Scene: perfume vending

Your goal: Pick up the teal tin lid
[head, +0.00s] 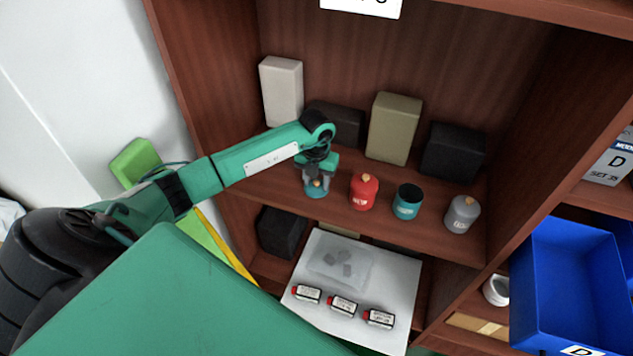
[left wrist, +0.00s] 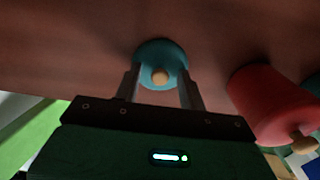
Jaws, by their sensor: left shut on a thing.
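The teal tin lid (head: 316,192) is a small round disc with a pale wooden knob, at the left of the middle shelf in the head view. My left gripper (head: 317,182) is shut on it from above. In the left wrist view the lid (left wrist: 171,50) shows between the two fingers of the left gripper (left wrist: 162,80), with its knob towards the camera. I cannot tell if the lid touches the shelf. The teal tin (head: 407,206) stands open and lidless on the same shelf, further right. My right gripper is not in view.
A red tin (head: 364,195) stands just right of the lid, and a grey tin (head: 462,215) right of the teal tin. Several boxes, including an olive one (head: 394,128), stand behind. A white sheet (head: 398,278) with small bottles lies below. A blue bin (head: 563,290) is at right.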

